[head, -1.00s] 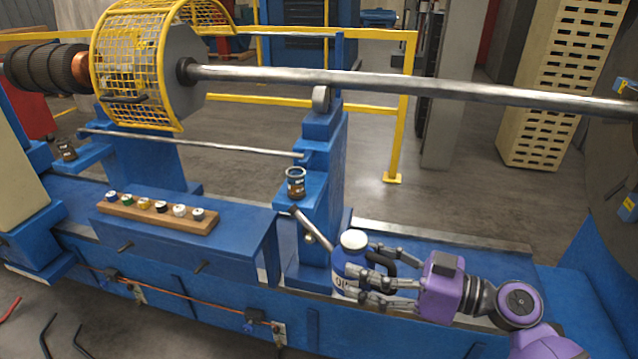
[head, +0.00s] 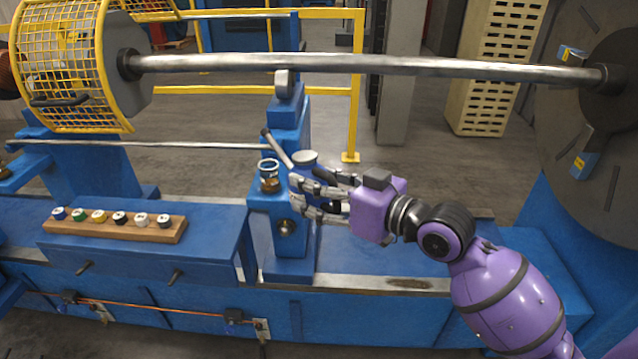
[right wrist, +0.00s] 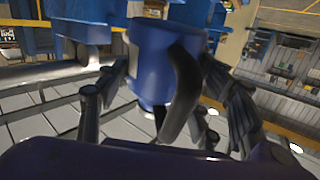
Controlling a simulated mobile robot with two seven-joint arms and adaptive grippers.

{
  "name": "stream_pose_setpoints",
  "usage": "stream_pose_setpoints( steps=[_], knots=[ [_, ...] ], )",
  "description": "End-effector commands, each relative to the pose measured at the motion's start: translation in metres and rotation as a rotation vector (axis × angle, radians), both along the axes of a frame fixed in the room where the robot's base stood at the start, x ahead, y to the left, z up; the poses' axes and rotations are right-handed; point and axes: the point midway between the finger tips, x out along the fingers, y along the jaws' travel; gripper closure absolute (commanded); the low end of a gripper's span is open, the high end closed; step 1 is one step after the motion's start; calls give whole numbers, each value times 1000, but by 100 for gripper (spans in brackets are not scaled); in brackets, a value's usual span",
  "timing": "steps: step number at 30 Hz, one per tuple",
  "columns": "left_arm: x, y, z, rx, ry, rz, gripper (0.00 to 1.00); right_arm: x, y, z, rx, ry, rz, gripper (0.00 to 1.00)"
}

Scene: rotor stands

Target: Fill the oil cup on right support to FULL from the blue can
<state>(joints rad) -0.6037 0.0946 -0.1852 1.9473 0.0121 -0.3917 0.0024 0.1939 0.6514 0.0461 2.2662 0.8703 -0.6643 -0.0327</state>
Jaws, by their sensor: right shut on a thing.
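The oil cup (head: 269,176) stands on the blue right support (head: 290,258). My right gripper (head: 312,194) is shut on the blue can, just right of the cup. In the head view its fingers hide most of the can; the pale cap (head: 304,157) and grey spout (head: 277,148) show. The spout rises up and left, its tip above the cup's rim; no pouring stream shows. In the right wrist view the can's blue body (right wrist: 160,62) and dark handle sit between the fingers. My left gripper is out of view.
A long steel shaft (head: 400,65) crosses above the support. A wooden rack (head: 115,230) with several small capped bottles lies on the blue bench to the left. A yellow mesh guard (head: 65,65) stands at the upper left, and a large grey disc (head: 600,130) at the right.

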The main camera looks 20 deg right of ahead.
Motion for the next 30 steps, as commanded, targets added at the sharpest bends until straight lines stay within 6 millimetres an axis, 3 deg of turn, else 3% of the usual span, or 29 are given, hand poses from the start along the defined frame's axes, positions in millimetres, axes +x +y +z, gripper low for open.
stream_pose_setpoints(
  steps=[15, 21, 30],
  knots=[
    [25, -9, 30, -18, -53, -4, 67, -4, -2, 1, -79, 181, -6, 99],
    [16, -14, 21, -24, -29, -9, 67, -4, -2, -9, -84, 216, -5, 99],
    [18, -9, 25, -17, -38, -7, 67, -5, -2, -8, -95, 240, -5, 99]
  ],
)
